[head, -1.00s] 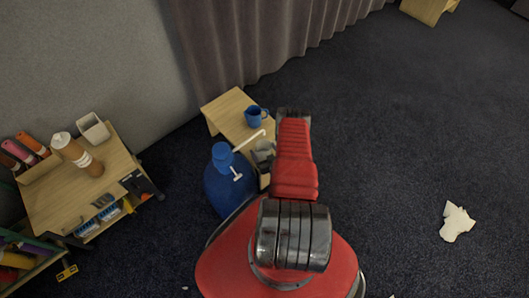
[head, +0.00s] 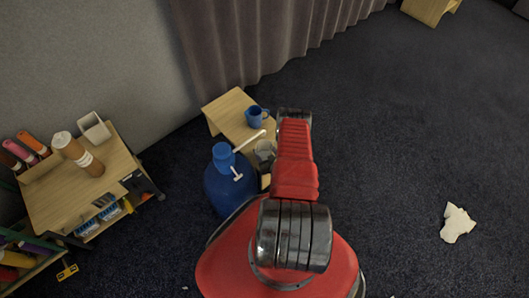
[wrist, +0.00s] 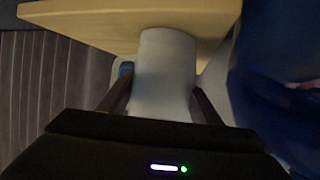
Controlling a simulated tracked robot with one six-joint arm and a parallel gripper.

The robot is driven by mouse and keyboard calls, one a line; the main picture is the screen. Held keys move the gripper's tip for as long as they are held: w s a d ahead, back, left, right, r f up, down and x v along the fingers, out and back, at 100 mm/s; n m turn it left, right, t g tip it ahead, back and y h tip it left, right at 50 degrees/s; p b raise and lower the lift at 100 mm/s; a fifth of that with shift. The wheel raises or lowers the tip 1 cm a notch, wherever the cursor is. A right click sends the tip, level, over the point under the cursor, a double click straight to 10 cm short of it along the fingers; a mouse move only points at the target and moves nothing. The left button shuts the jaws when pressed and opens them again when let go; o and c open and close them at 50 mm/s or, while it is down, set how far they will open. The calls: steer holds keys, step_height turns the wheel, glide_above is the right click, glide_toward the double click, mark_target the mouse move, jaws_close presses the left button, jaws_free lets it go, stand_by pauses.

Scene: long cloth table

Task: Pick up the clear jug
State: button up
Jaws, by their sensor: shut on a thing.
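The clear jug (wrist: 167,62) looks like a pale, greyish, smooth-sided vessel in the wrist view. It sits between the two fingers of my gripper (wrist: 163,98), which is shut on it from both sides. In the head view a greyish rounded shape, seemingly the jug (head: 265,149), shows at the near end of the small wooden table, left of my red arm. My arm hides most of the gripper there. I cannot tell whether the jug touches the table.
A blue mug (head: 256,117) stands on the small wooden table (head: 228,106). A large blue bottle (head: 226,182) with a white pump stands close to the jug's left. A wooden cart (head: 60,201) with a brown-and-white bottle is farther left. Dark carpet (head: 400,130) at right is mostly clear.

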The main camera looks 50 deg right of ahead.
mark_target(262, 143)
steer(key=shift+r, duration=0.3)
steer(key=shift+r, duration=1.55)
steer(key=shift+s+a+f, duration=0.15)
steer(key=shift+s+a, duration=0.05)
steer(key=shift+s, duration=0.35)
steer(key=s+a, duration=0.3)
steer(key=s, duration=0.4)
steer(key=s+a, duration=0.4)
steer(key=s, duration=0.4)
steer(key=shift+s+a, duration=0.1)
